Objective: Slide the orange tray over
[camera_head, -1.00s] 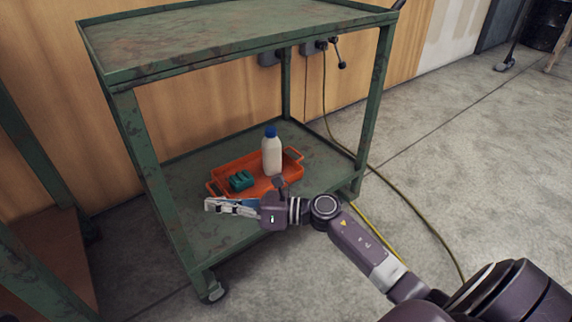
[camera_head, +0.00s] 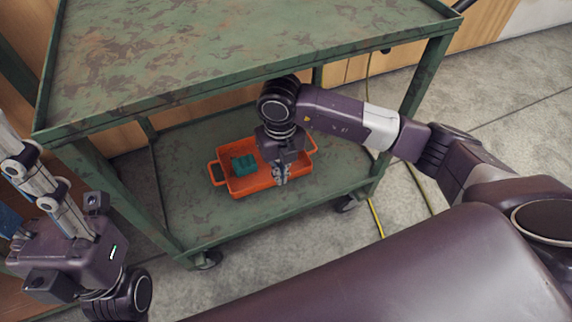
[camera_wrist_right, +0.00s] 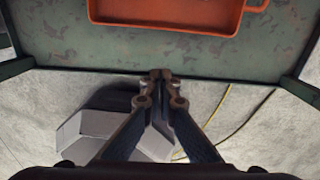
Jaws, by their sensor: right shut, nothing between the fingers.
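The orange tray (camera_head: 253,184) sits on the lower shelf of the green cart, with a handle at each end. A small teal object (camera_head: 244,165) stands in its left half. My right gripper (camera_head: 281,178) points down, shut and empty, in front of the tray's right half. In the right wrist view the tray (camera_wrist_right: 165,22) lies at the top, apart from the shut fingertips (camera_wrist_right: 161,76). My right arm covers the tray's back right part, and the white bottle is not visible. My left gripper (camera_head: 20,160) is at the left edge, well away from the tray; its fingertips are cut off.
The cart's lower shelf (camera_head: 195,215) has free room left of the tray and a strip in front. The upper shelf (camera_head: 200,50) overhangs it, with corner posts either side. A yellow cable (camera_head: 376,216) lies on the floor at the right.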

